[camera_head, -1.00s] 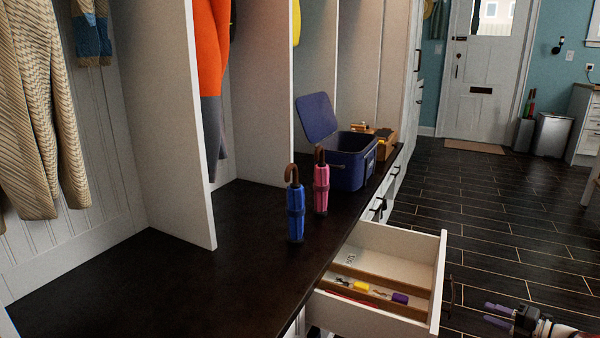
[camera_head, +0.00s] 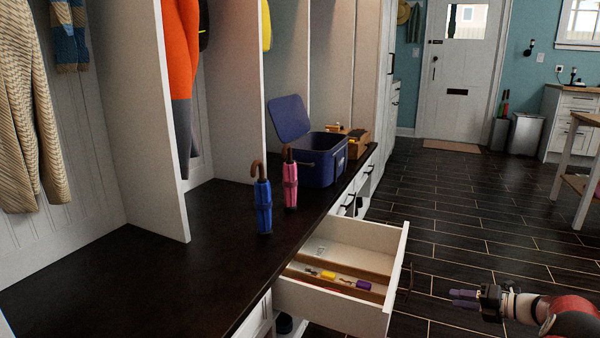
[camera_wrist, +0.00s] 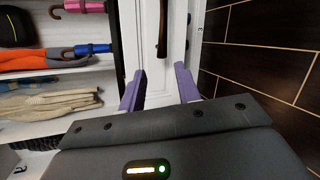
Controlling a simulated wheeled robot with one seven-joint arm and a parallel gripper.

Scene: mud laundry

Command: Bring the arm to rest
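My gripper (camera_head: 464,299) is at the lower right of the head view, over the floor and to the right of the open drawer. In the wrist view its two purple fingers (camera_wrist: 160,90) are spread apart with nothing between them. Beyond them is a white drawer or cabinet front (camera_wrist: 152,65) with a dark handle (camera_wrist: 163,25). My gripper touches nothing that I can see.
The open drawer (camera_head: 392,285) holds small items behind wooden dividers. A blue umbrella (camera_head: 263,207) and a pink umbrella (camera_head: 290,185) stand on the dark bench (camera_head: 110,275), near an open blue box (camera_head: 318,165). The dark floor (camera_head: 450,215) is largely clear.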

